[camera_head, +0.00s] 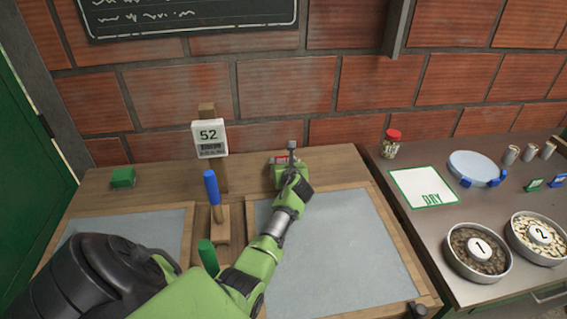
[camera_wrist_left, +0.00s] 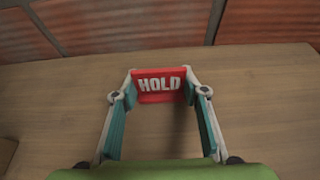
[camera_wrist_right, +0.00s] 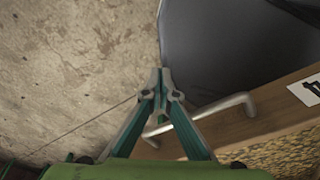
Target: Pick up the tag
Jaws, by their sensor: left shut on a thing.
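The tag is a small red plate with white HOLD lettering. In the left wrist view the tag (camera_wrist_left: 161,94) sits between the two fingertips of my left gripper (camera_wrist_left: 160,80), which is shut on it from both sides. In the head view my left gripper (camera_head: 289,162) is over the back of the wooden bench, and only a bit of the red tag (camera_head: 278,160) shows beside it. The tag is close to the bench top; I cannot tell whether it touches. In the right wrist view my right gripper (camera_wrist_right: 161,80) has its fingertips together with nothing between them.
A post with a 52 sign (camera_head: 209,139), a blue-handled tool (camera_head: 211,188) and a green block (camera_head: 123,178) are on the bench left of my gripper. A brick wall stands close behind. Right, a counter holds a DRY mat (camera_head: 425,186) and bowls. A metal handle (camera_wrist_right: 215,107) is near my right gripper.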

